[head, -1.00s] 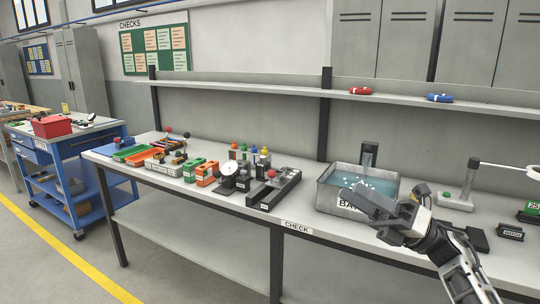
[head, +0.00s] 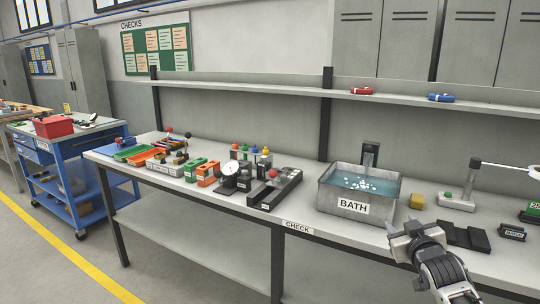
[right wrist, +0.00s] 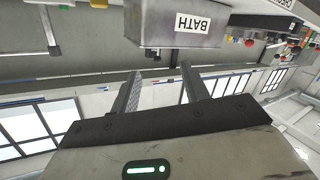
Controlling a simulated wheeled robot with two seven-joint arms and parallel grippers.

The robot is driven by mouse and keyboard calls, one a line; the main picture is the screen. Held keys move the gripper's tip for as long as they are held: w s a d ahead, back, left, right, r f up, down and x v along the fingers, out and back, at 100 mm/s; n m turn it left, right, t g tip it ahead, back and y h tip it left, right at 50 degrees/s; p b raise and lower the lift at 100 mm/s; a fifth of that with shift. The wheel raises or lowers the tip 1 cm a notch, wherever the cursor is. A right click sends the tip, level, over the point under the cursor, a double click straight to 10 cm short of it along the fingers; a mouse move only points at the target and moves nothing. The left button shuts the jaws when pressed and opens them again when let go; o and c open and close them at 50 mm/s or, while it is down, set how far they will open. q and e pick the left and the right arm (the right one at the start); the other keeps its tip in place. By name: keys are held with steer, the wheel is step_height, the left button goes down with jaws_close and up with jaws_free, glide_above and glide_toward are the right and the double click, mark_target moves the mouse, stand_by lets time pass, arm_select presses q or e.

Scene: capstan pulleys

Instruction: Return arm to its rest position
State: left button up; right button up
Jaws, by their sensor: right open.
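My right gripper (head: 402,228) is at the bench's front edge, to the right of and in front of the bath. Its jaws are open and empty. In the right wrist view the two fingers (right wrist: 162,75) stand apart with nothing between them. The grey metal bath (head: 334,200), labelled BATH, holds blue-green water with pale bubbles or bits on top. The bath also shows upside down in the right wrist view (right wrist: 150,25), beyond the fingertips. My left gripper is not in view.
A yellow block (head: 417,200) and dark flat pads (head: 464,236) lie right of the bath. A lamp stand (head: 457,200) is behind them. A shelf (head: 300,90) runs above the bench.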

steer(key=s+a+f+g+y, duration=0.1)
steer(key=s+a+f+g, duration=0.1)
steer(key=s+a+f, duration=0.5)
steer(key=s+a+f+g+y, duration=0.1)
steer(key=s+a+f+y, duration=0.15)
steer(key=s+f, duration=0.75)
steer(key=s+a+f+g, duration=0.1)
steer(key=s+a, duration=0.3)
steer(key=s, duration=0.5)
steer(key=s+a+f+g, duration=0.2)
steer(key=s+a+f, duration=0.2)
steer(key=s, duration=0.6)
steer(key=shift+y, duration=0.45)
